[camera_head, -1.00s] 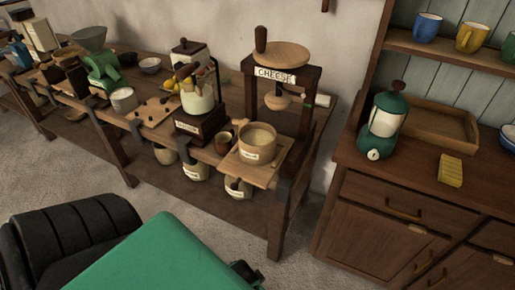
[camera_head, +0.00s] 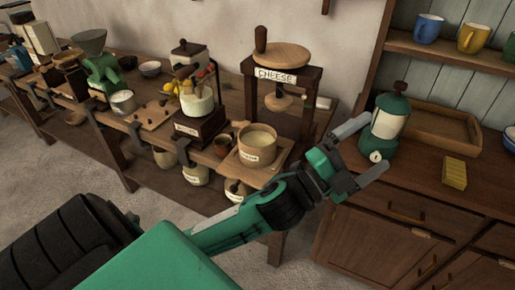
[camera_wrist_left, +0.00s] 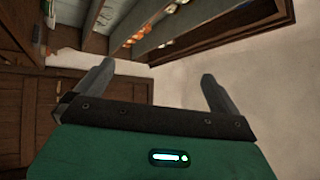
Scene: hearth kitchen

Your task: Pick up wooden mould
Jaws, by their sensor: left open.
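A round wooden tub with a pale inside and a small label, which looks like the wooden mould (camera_head: 257,155), stands on a wooden board (camera_head: 280,168) in front of the cheese press (camera_head: 283,75). My left gripper (camera_head: 374,146) is open and empty, to the right of the mould and apart from it. In the head view its fingers overlap the green lantern-like appliance; I cannot tell whether they touch it. In the left wrist view the open fingers (camera_wrist_left: 158,74) show with nothing between them, and the mould is not seen. My right gripper is not in view.
The green appliance (camera_head: 392,120), a wooden tray (camera_head: 440,125) and a yellow block (camera_head: 454,174) stand on the right cabinet. A grinder (camera_head: 200,125) and a small brown cup (camera_head: 224,145) are left of the mould. Jars sit on the lower shelf.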

